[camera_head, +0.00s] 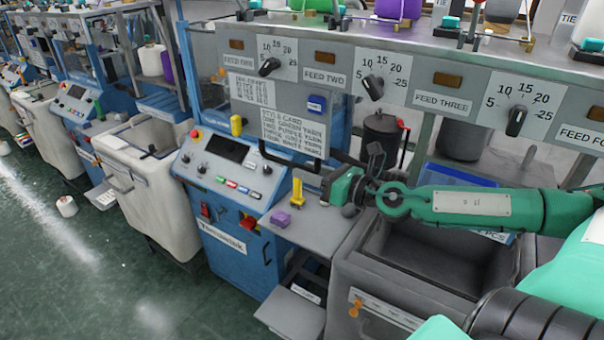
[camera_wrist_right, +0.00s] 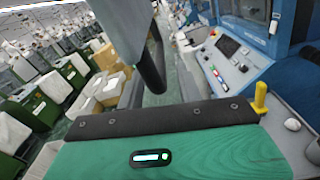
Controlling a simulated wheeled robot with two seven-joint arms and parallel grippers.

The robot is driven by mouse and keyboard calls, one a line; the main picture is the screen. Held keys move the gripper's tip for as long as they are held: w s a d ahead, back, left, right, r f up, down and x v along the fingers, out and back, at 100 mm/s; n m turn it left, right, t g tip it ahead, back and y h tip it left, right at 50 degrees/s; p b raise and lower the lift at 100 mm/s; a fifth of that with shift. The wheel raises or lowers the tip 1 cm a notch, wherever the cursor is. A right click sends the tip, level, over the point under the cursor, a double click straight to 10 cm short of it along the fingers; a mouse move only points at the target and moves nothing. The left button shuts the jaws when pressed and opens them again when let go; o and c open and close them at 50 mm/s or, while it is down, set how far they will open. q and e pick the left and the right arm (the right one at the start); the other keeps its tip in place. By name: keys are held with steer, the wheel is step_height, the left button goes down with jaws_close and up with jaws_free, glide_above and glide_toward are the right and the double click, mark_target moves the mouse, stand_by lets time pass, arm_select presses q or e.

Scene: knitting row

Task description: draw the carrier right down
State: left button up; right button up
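My right gripper (camera_head: 346,184) reaches in from the right, in front of the machine panel, beside the right end of a black bar handle (camera_head: 290,160). I cannot tell for sure which part is the carrier; this handle may belong to it. My left gripper is not in view.
A blue control console (camera_head: 228,165) stands left of the gripper. A small shelf (camera_head: 318,226) below carries a yellow upright piece (camera_head: 297,191) and a purple block (camera_head: 280,219). A grey open bin (camera_head: 375,278) is under my right arm. Dial panels (camera_head: 440,80) run above.

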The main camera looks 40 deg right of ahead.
steer(key=shift+w+a+b, duration=0.1)
steer(key=shift+w+b, duration=0.25)
steer(key=shift+w+a+b, duration=0.25)
steer(key=shift+w+b, duration=0.25)
steer(key=shift+w, duration=0.05)
steer(key=shift+w, duration=0.15)
jaws_close()
